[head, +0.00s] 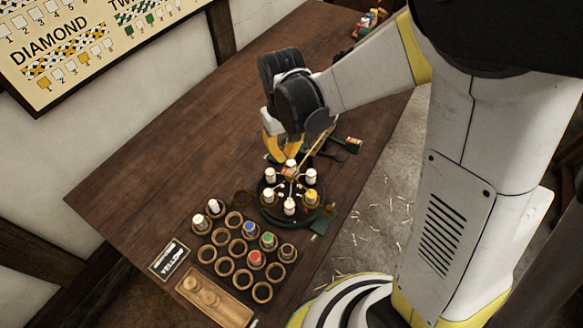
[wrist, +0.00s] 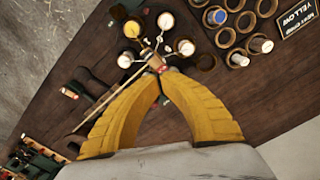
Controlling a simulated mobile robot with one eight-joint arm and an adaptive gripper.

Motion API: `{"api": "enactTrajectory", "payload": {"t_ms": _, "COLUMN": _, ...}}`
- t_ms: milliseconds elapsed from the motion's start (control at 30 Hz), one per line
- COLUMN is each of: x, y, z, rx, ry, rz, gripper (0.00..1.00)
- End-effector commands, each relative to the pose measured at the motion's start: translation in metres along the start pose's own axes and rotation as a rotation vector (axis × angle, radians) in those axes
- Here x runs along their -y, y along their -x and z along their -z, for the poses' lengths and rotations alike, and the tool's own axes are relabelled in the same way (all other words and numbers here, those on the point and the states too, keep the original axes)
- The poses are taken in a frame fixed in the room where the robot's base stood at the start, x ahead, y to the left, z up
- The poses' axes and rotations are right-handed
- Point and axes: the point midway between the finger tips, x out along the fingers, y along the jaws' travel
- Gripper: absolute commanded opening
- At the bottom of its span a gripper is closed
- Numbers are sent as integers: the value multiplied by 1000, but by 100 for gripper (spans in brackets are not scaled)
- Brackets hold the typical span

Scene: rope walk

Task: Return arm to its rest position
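My gripper (wrist: 160,78) has two yellow fingers whose tips come together in the wrist view, with no clear gap between them. In the head view my gripper (head: 285,152) is low over the table, just behind a round dark braiding stand (head: 268,212). The stand carries several white bobbins and one yellow bobbin (head: 312,196), with cords running to its centre. A small tan and red piece (wrist: 156,62) at the stand's centre shows right at my fingertips; whether they touch it is unclear. A thin tan cord or rod (wrist: 105,101) slants away from that centre.
A rack of round wooden cups (head: 238,248) in front holds white, blue, green and red-topped bobbins; several cups are empty. A "YELLOW" sign (head: 169,260) and a wooden tray (head: 215,300) lie beside it. The table's left (head: 150,180) is clear. A pattern board (head: 90,45) hangs behind.

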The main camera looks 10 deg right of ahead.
Motion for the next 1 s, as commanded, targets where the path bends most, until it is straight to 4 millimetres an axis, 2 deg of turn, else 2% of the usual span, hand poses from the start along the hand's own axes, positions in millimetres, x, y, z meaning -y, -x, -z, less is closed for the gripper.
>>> {"api": "enactTrajectory", "payload": {"t_ms": 33, "x": 0, "y": 7, "z": 0, "rx": 0, "ry": 0, "rz": 0, "gripper": 0}}
{"api": "enactTrajectory", "payload": {"t_ms": 200, "x": 0, "y": 17, "z": 0, "rx": 0, "ry": 0, "rz": 0, "gripper": 0}}
{"api": "enactTrajectory", "payload": {"t_ms": 767, "x": -1, "y": 18, "z": -1, "rx": -8, "ry": -3, "rz": 0, "gripper": 0}}
{"api": "enactTrajectory", "payload": {"t_ms": 867, "x": -6, "y": 26, "z": -7, "rx": -39, "ry": -17, "rz": -2, "gripper": 0}}
{"api": "enactTrajectory", "payload": {"t_ms": 1000, "x": -19, "y": 48, "z": -23, "rx": -128, "ry": -57, "rz": -9, "gripper": 0}}
